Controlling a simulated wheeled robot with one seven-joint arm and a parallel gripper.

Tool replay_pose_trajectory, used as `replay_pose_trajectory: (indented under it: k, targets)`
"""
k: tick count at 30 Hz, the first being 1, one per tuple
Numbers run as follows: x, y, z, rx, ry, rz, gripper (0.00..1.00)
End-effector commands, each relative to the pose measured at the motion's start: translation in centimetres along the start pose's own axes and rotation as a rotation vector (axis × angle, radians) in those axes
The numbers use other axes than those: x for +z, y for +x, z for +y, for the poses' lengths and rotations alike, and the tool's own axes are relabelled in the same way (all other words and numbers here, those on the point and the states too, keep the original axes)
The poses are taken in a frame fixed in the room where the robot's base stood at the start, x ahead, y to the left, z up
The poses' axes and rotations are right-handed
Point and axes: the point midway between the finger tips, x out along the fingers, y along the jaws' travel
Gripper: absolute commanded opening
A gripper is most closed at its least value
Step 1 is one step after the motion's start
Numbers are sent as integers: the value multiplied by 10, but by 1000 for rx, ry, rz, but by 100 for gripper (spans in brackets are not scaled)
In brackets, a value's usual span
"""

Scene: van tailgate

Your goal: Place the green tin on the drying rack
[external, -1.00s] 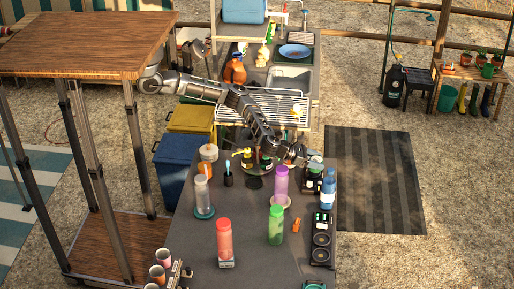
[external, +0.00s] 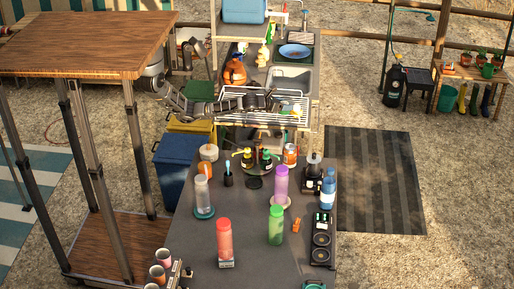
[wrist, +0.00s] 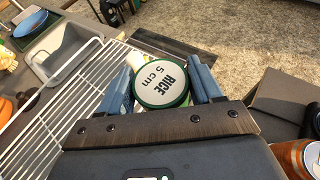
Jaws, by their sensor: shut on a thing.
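The green tin (wrist: 161,85) shows in the wrist view as a round pale lid reading "RICE 5 cm" with a green rim. My gripper (wrist: 163,91) is shut on it, with one blue finger on each side. In the external view my gripper (external: 270,102) is over the wire drying rack (external: 232,104); the tin cannot be made out there. In the wrist view the white-wired rack (wrist: 62,103) spreads out left of the tin. I cannot tell how high the tin is above it.
A small yellow-and-white thing (external: 297,110) is at the rack's right part. Behind the rack are a sink basin (external: 290,77) and a blue plate (external: 295,51). An orange can (external: 290,155) and several bottles stand on the dark table (external: 190,240) in front.

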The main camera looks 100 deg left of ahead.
Motion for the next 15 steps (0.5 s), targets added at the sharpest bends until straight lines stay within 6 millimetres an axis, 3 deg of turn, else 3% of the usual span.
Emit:
replay_pose_trajectory:
  k: [1, 6, 15]
  targets:
    - [-1, -2, 22, 19, -16, 1, 32]
    - [-1, -10, 73, 61, -31, -1, 32]
    - [-3, -13, 111, 88, -36, 0, 32]
